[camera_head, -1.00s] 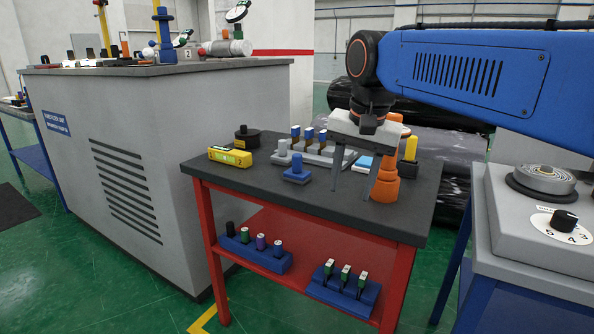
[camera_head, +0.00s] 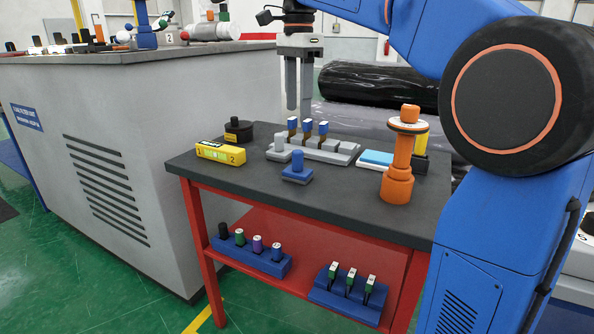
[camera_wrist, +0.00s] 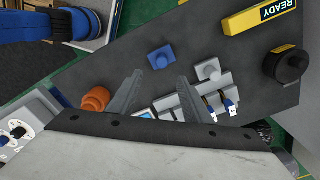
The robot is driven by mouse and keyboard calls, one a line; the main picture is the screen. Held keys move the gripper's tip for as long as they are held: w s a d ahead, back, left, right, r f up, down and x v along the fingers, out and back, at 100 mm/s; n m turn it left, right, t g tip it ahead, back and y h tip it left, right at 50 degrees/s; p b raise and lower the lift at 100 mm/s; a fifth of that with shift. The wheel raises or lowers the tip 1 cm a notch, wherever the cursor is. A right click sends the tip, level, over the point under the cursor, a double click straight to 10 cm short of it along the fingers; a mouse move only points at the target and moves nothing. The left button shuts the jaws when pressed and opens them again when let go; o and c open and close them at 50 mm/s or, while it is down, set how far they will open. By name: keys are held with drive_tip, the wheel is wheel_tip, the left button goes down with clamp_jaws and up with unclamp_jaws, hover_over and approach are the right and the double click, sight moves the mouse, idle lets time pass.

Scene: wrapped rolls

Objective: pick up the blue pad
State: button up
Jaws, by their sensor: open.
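A flat light-blue pad (camera_head: 378,157) with a white layer under it lies on the dark table top (camera_head: 330,208), just left of an orange stepped post (camera_head: 398,165). In the wrist view the pad (camera_wrist: 146,114) shows only in part, between my fingers near the gripper body. A darker blue block with a knob (camera_head: 297,170) stands farther left on the table; it also shows in the wrist view (camera_wrist: 161,58). My gripper (camera_head: 299,112) is open and empty, pointing down, left of the pad and above the grey rack area.
A grey rack (camera_head: 325,148) holds several blue-topped pegs. A yellow box (camera_head: 220,152) and a black round knob (camera_head: 239,131) stand at the left. A yellow-topped post (camera_head: 420,142) stands behind the orange post. Bare table lies in front.

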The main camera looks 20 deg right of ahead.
sight(297, 151)
wheel_tip(297, 151, down, 10)
drive_tip(key=shift+r, duration=0.25)
drive_tip(key=shift+w+f, duration=0.2)
drive_tip(key=shift+f, duration=2.45)
clamp_jaws()
